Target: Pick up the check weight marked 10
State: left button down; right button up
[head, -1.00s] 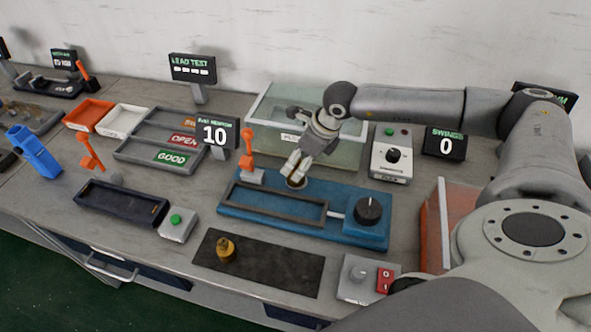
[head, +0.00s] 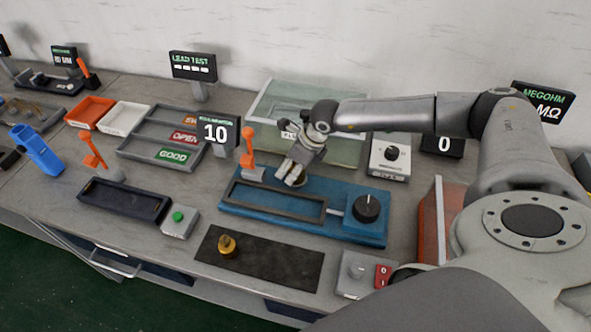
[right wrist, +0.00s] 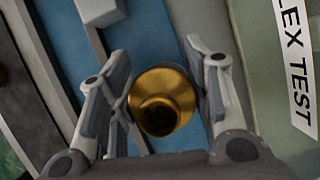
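My right gripper (head: 292,182) is over the back edge of the blue fixture (head: 350,228), pointing down. In the right wrist view its two fingers (right wrist: 162,105) stand open on either side of a round brass weight (right wrist: 163,98). The weight has a dark top and sits between the fingers, with a narrow gap at its sides. No marking on it can be read. In the head view the gripper mostly hides this weight. Another brass weight (head: 227,244) stands on the black mat (head: 285,268). My left gripper is not in view.
A display reading 10 (head: 216,133) and an orange lever (head: 247,150) stand left of the gripper. A clear flex-test tank (head: 345,150) is close behind it. A dial box (head: 390,157) and an orange-sided bin (head: 432,220) are to the right.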

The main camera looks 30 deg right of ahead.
grip_shut()
jog(key=shift+w+r, duration=0.1)
jog(key=shift+w, duration=0.05)
jog(key=shift+r, duration=0.15)
